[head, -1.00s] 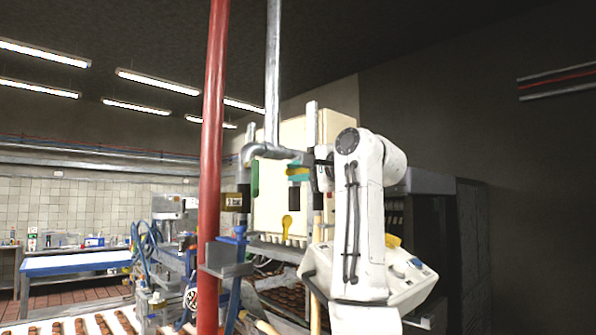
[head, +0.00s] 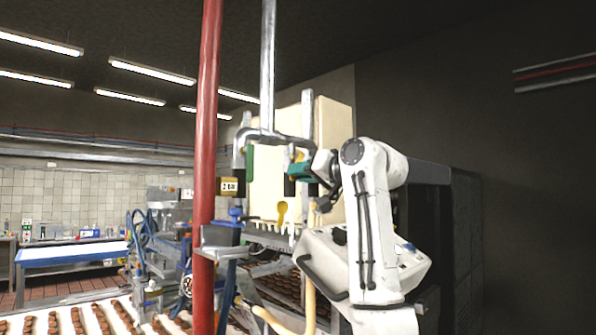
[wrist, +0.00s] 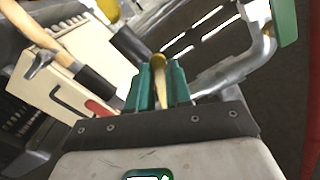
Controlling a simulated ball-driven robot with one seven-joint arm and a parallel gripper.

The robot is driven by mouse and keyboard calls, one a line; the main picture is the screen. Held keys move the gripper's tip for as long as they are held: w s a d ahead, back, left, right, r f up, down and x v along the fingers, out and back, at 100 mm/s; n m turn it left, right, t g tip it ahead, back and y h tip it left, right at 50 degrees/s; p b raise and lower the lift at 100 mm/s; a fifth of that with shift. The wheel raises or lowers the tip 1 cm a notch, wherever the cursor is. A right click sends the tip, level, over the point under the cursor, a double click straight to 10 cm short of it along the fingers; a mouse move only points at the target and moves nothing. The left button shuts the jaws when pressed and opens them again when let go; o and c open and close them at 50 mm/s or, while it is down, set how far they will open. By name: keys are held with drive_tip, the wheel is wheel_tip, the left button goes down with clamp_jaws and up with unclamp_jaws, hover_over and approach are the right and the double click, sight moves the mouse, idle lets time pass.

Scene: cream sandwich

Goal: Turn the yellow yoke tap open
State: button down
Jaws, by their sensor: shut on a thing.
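The yellow yoke tap (wrist: 160,62) shows in the wrist view as a narrow yellow lever between my two teal fingers. In the head view only a small yellow bit of it (head: 299,156) shows beside the right leg of the grey pipe yoke (head: 268,136). My gripper (wrist: 162,82) is shut on this lever. In the head view my gripper (head: 299,171) reaches in from the right, at the right leg of the yoke. The fingers hide most of the tap there.
A green tap (head: 249,160) sits on the yoke's left leg; it also shows in the wrist view (wrist: 286,20). A red upright pipe (head: 206,150) stands to the left. A cream cabinet (head: 335,125) is close behind. A yellow spoon-shaped piece (head: 282,211) is below.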

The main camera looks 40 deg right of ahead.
drive_tip(key=d+n, duration=0.1)
drive_tip(key=n, duration=0.1)
drive_tip(key=d+n, duration=0.1)
drive_tip(key=n, duration=0.2)
drive_tip(key=shift+d+f, duration=0.15)
drive_tip(key=shift+f, duration=0.25)
drive_tip(key=shift+n, duration=0.3)
drive_tip(key=c, duration=1)
unclamp_jaws()
drive_tip(key=shift+r, duration=0.1)
drive_tip(key=shift+c, duration=0.2)
drive_tip(key=s+b, duration=0.4)
drive_tip(key=s, duration=0.6)
drive_tip(key=shift+s+d, duration=0.25)
drive_tip(key=shift+s, duration=0.1)
